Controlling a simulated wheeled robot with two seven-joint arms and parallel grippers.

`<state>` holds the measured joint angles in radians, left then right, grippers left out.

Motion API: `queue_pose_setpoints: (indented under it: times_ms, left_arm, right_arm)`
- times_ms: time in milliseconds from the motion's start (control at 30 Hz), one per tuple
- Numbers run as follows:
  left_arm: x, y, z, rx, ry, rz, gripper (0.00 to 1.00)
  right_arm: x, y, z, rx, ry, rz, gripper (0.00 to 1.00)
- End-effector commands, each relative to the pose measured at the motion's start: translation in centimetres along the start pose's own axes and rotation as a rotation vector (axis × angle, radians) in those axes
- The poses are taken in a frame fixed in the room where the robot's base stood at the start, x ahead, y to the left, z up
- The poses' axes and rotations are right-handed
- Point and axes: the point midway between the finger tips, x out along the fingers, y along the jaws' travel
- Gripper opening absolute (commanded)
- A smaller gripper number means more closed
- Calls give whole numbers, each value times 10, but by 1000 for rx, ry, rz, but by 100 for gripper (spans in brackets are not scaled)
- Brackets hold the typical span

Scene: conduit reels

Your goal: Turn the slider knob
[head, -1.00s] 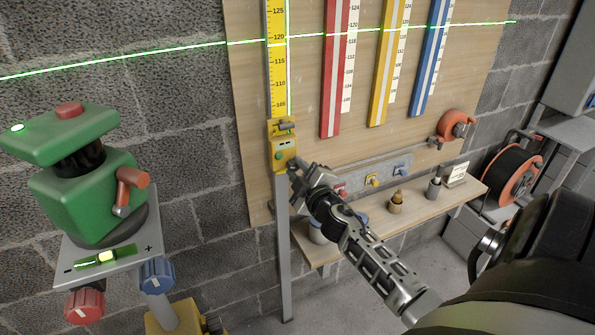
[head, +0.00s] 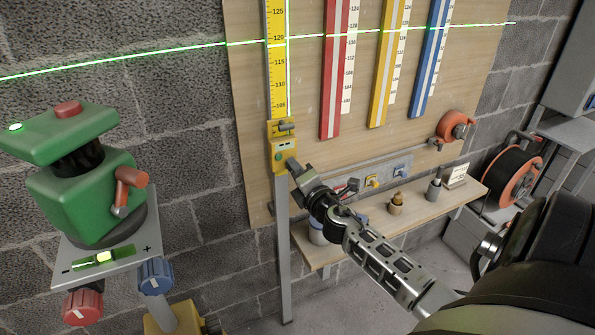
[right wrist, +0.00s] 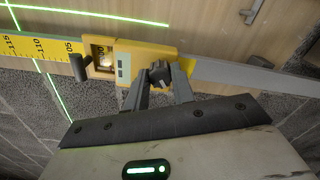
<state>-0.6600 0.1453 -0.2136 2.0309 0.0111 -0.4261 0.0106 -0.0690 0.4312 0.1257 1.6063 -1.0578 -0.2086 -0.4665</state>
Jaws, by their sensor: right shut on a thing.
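In the right wrist view the slider (right wrist: 148,53) shows close up, with a small window over the scale. A dark knob (right wrist: 160,74) stands on its side, and my right gripper (right wrist: 163,80) is shut on it, a finger on each side. In the head view the gripper hides the knob. My left gripper is not in view.
A green laser level (head: 85,190) stands at the left on a plate with red and blue knobs. Its green line crosses the wooden board (head: 305,80) and three coloured strips. A shelf (head: 330,247) with small items lies beneath my right arm.

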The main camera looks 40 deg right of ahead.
Motion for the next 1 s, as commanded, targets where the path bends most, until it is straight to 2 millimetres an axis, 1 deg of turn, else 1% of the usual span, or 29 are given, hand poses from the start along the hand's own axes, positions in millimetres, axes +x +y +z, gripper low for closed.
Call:
queue_pose_setpoints:
  times_ms: [200,500,700,1000]
  left_arm:
    - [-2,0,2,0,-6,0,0]
    - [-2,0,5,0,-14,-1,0]
    - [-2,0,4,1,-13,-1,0]
    - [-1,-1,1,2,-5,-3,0]
  right_arm:
    - [0,1,0,-192,0,1,2]
    - [0,1,0,-376,-1,1,2]
    - [0,2,1,-443,-1,1,2]
    - [0,1,1,-469,-1,1,2]
